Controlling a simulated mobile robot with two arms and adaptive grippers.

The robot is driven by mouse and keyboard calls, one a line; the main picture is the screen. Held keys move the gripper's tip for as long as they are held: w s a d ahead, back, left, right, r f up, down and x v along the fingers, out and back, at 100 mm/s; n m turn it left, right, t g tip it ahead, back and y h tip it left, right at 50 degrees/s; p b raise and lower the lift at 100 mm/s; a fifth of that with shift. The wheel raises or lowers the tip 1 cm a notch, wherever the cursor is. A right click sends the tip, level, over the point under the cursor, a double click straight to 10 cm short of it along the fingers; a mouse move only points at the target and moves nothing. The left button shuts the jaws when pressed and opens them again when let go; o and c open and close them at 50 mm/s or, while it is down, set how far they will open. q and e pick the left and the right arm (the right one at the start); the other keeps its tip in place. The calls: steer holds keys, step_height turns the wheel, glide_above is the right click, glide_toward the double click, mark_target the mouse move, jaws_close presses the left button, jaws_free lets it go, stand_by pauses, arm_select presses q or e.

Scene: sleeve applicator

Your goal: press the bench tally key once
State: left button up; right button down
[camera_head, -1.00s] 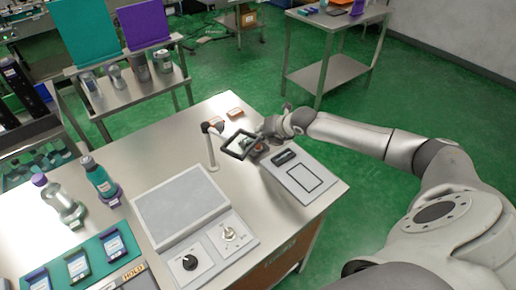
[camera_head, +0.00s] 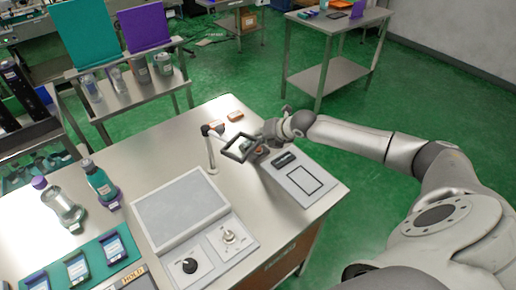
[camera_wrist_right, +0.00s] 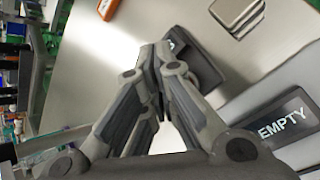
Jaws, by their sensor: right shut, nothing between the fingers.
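My right gripper (camera_head: 266,138) reaches in from the right, low over the bench's far right part, with its fingers together and empty. In the right wrist view the fingertips (camera_wrist_right: 156,58) meet at the near edge of a dark block (camera_wrist_right: 199,66) and partly hide it. In the head view a small dark unit with an orange-red top (camera_head: 259,150) sits just below the fingers; it looks like the tally key, mostly hidden. I cannot tell whether the fingers touch it. My left gripper is not in view.
A tilted dark frame on a white stand (camera_head: 211,158) stands close to the left of the gripper. A pale panel (camera_head: 312,190) with a dark display lies right of it; the display reads EMPTY (camera_wrist_right: 282,127). A knob panel (camera_head: 210,255) is nearer.

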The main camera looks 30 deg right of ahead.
mark_target(260, 147)
stand_by(0.3)
steer(key=shift+f, duration=0.4)
steer(key=shift+f, duration=0.45)
stand_by(0.8)
steer(key=shift+r+p, duration=0.55)
steer(key=shift+r, duration=0.3)
step_height(260, 147, up, 5)
steer(key=p, duration=0.4)
steer(key=shift+r+p, duration=0.1)
steer(key=shift+p, duration=0.3)
